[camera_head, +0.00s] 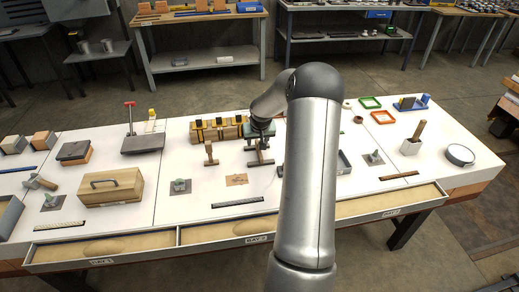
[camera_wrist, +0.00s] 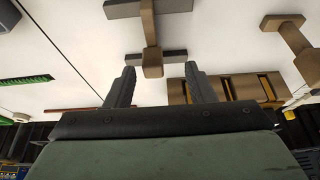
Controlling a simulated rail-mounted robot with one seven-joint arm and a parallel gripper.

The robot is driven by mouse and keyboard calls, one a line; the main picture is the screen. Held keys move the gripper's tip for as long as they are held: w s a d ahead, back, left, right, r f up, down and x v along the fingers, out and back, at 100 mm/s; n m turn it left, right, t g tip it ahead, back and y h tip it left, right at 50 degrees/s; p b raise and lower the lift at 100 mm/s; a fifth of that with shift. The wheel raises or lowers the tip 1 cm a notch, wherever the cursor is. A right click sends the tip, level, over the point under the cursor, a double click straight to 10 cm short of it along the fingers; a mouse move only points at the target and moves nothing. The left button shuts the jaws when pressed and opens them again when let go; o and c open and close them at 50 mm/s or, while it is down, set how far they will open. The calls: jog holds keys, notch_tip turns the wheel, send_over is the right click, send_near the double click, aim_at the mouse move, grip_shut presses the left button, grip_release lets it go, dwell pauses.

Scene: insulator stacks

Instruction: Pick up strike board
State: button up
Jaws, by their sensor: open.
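The piece that looks most like the strike board (camera_head: 260,161) has a brown wooden upright and dark grey crossbars, and stands on the white bench left of my arm. In the wrist view the strike board (camera_wrist: 150,25) is just beyond the fingertips, with the end of its upright roughly in line with the gap between them. My gripper (camera_wrist: 160,85) is open and empty, with its two dark fingers apart. In the head view my gripper (camera_head: 262,136) is above and close to this piece. My forearm hides part of the bench to the right of it.
A wooden tamper-like piece (camera_head: 210,153) stands to the left. A wooden block row with yellow and black straps (camera_head: 215,130) lies behind. A small plate with a brown patch (camera_head: 237,180) and a dark ruler (camera_head: 238,202) lie in front. A handled wooden box (camera_head: 111,188) is farther left.

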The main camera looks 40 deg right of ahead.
jog(key=shift+d+p+x, duration=0.15)
jog(key=shift+p+x, duration=0.15)
jog(key=shift+x, duration=0.95)
jog(key=shift+d+p+x, duration=0.2)
jog(key=shift+p+x, duration=0.1)
jog(key=shift+x, duration=1)
jog(key=shift+d+p+x, duration=0.15)
jog(key=shift+p+x, duration=0.15)
jog(key=shift+x, duration=0.95)
jog(key=shift+r, duration=0.1)
grip_shut()
